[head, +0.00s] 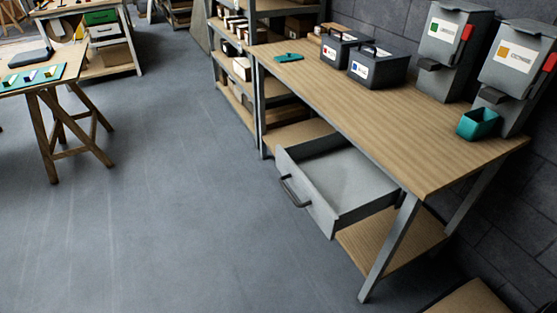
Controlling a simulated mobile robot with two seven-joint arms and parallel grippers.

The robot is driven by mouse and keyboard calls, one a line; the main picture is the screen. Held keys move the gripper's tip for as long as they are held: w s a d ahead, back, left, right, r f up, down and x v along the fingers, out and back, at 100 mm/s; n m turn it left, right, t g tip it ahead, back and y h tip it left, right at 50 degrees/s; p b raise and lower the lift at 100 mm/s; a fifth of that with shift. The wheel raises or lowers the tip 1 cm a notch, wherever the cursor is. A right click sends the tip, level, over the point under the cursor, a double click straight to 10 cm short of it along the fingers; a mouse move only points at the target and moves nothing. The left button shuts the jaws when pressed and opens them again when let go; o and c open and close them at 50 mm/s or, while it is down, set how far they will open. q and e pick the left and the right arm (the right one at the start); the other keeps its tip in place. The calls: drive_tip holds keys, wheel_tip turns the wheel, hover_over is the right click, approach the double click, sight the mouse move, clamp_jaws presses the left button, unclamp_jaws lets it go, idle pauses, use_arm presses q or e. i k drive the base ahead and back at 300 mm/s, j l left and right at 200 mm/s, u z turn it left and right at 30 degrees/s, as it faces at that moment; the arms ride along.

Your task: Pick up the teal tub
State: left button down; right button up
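The teal tub (477,123) stands on the right end of the wooden workbench (440,160), near its back edge. It is a small open-topped box, and its inside looks empty. It sits just in front of a grey dispenser (515,65) with a red lever and an orange-marked label. I cannot tell whether tub and dispenser touch. Neither of my grippers shows in the head view.
An empty grey drawer (340,178) stands open below the bench's front edge. A second dispenser (452,45), two dark labelled boxes (378,66) and a flat teal item (288,57) are on the bench. A trestle table (45,88) stands left. The floor between is clear.

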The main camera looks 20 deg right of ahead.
sight(476, 124)
drive_tip(key=z, duration=1.95)
drive_tip(key=i+l+u, duration=0.1)
drive_tip(key=u, duration=0.35)
drive_tip(key=l+u, duration=0.2)
drive_tip(key=u, duration=0.25)
drive_tip(key=i+l+u, duration=0.1)
drive_tip(key=l+u, duration=0.15)
drive_tip(key=u, duration=0.2)
drive_tip(key=l+u, duration=0.25)
drive_tip(key=l, duration=0.2)
drive_tip(key=l+u, duration=0.25)
drive_tip(key=l, duration=0.6)
drive_tip(key=k+l+u, duration=0.15)
drive_tip(key=l, duration=0.35)
